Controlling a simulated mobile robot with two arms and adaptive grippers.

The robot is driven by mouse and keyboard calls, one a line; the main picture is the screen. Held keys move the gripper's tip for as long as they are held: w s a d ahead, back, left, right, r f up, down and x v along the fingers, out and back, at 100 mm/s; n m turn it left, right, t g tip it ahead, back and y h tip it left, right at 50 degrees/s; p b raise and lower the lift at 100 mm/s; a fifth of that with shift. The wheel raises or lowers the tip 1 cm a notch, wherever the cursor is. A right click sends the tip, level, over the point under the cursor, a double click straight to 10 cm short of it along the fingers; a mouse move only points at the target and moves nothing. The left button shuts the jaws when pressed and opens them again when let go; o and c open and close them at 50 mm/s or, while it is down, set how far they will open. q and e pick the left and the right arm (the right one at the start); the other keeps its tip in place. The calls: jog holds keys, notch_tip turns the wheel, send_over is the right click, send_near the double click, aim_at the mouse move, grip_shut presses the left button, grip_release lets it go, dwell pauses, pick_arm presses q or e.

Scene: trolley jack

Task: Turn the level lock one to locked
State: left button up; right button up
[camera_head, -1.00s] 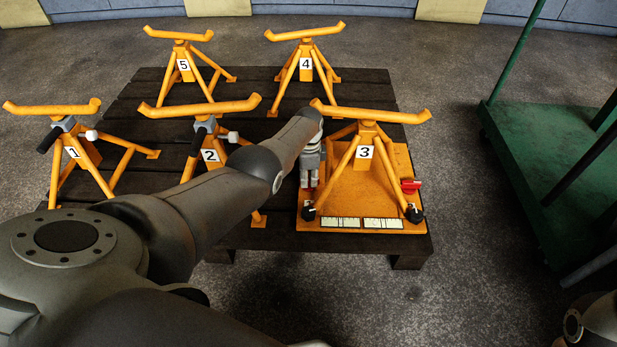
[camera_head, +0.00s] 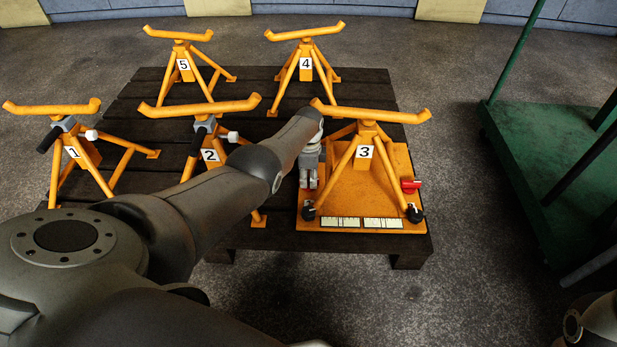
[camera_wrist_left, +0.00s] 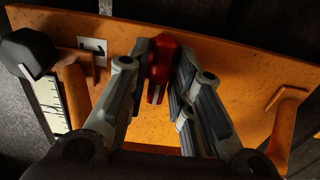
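Level lock one looks to be the red knob with a white mark (camera_wrist_left: 162,60) in the left wrist view, on the orange base plate (camera_wrist_left: 235,75) near a label reading 1 (camera_wrist_left: 93,48). My left gripper (camera_wrist_left: 163,75) has its fingers close on either side of this knob. Whether they press on it cannot be told. In the head view my left gripper (camera_head: 309,180) points down at the left edge of the orange base plate (camera_head: 375,195) under stand 3 (camera_head: 366,140) and mostly hides the knob. My right gripper is not in view.
A second red knob (camera_head: 410,186) is at the plate's right side. Other orange stands share the dark pallet (camera_head: 245,238). A green trolley (camera_head: 540,150) stands at the right.

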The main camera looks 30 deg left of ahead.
aim_at(309, 179)
pick_arm(q)
jog(key=shift+o, duration=0.9)
jog(key=shift+r, duration=0.1)
jog(key=shift+a+r, duration=0.1)
jog(key=shift+r, duration=0.4)
notch_tip(309, 179, up, 11)
jog(key=shift+s+f, duration=0.1)
jog(key=shift+f, duration=0.05)
